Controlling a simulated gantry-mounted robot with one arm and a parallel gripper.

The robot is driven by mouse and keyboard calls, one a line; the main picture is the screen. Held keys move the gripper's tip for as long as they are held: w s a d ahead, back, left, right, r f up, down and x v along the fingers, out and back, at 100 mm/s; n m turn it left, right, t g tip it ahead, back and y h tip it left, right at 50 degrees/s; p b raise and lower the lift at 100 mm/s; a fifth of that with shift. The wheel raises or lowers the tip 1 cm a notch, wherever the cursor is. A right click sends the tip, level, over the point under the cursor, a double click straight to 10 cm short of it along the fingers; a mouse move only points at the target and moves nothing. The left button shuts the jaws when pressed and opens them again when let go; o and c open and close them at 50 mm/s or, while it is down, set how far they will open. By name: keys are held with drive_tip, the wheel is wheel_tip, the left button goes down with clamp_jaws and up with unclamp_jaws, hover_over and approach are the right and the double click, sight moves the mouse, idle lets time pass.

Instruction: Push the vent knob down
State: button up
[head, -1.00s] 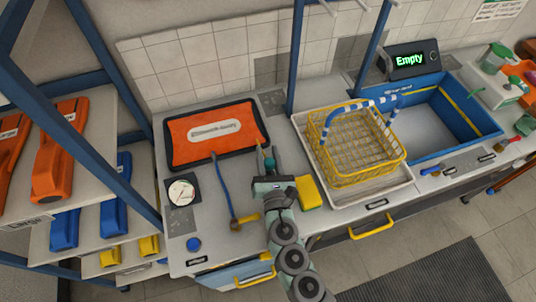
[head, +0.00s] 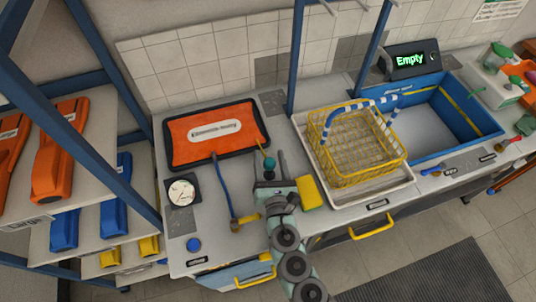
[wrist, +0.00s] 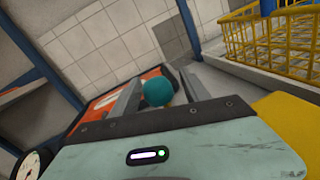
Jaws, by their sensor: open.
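A teal round knob (head: 269,163) stands just in front of the orange panel's lower right edge. It also shows in the wrist view (wrist: 157,92), between my two fingers, with a gap on the finger sides that I can see. My gripper (head: 271,166) is open around or just behind this knob; contact is not clear. A blue round knob (head: 193,244) sits at the counter's front left, apart from my gripper. No label shows which of them is the vent knob.
A gauge (head: 182,192), a blue hose (head: 223,188) and a brass fitting (head: 246,219) lie left of my gripper. A yellow sponge (head: 311,193) and a tray with a yellow wire basket (head: 350,178) are close on the right. The orange panel (head: 190,130) is behind.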

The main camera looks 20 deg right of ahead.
drive_tip(key=b+v, duration=0.1)
drive_tip(key=v, duration=0.8)
drive_tip(key=shift+s+a+f, duration=0.1)
drive_tip(key=shift+s+a, duration=0.05)
drive_tip(key=shift+s, duration=0.05)
